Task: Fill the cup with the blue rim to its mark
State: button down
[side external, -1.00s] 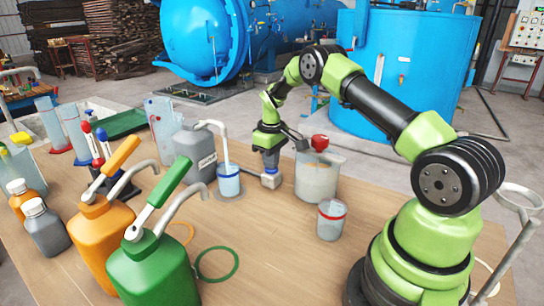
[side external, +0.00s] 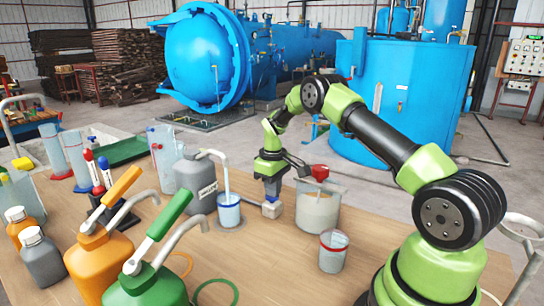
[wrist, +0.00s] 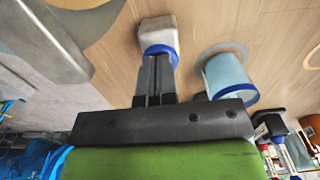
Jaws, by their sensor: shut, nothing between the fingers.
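The cup with the blue rim (side external: 228,213) stands upright on the table under the spout of the grey jug (side external: 196,182). A pale stream runs from the spout down to the cup. Pale blue liquid shows in the cup, but I cannot make out its mark or exact level. My gripper (side external: 271,196) is shut and empty, pointing down at a small grey block with a blue collar (side external: 271,209), right of the cup. In the wrist view my fingertips (wrist: 157,58) meet the collar of this block (wrist: 158,38), and the blue-rimmed cup (wrist: 228,76) is beside them.
A large beaker (side external: 317,207) with cloudy contents and a red-topped item stands right of my gripper. A red-rimmed cup (side external: 333,251) is in front of it. Orange (side external: 98,262) and green (side external: 146,288) pump jugs fill the front left. Clear cylinders stand behind left.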

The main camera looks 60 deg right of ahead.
notch_tip(320, 180, up, 13)
jog(key=shift+w+r, duration=0.15)
jog(key=shift+w, duration=0.1)
jog(key=shift+d, duration=0.1)
dwell(0.7)
jog(key=shift+s+r, duration=0.2)
jog(key=shift+r, duration=0.45)
notch_tip(320, 180, down, 14)
dwell(0.4)
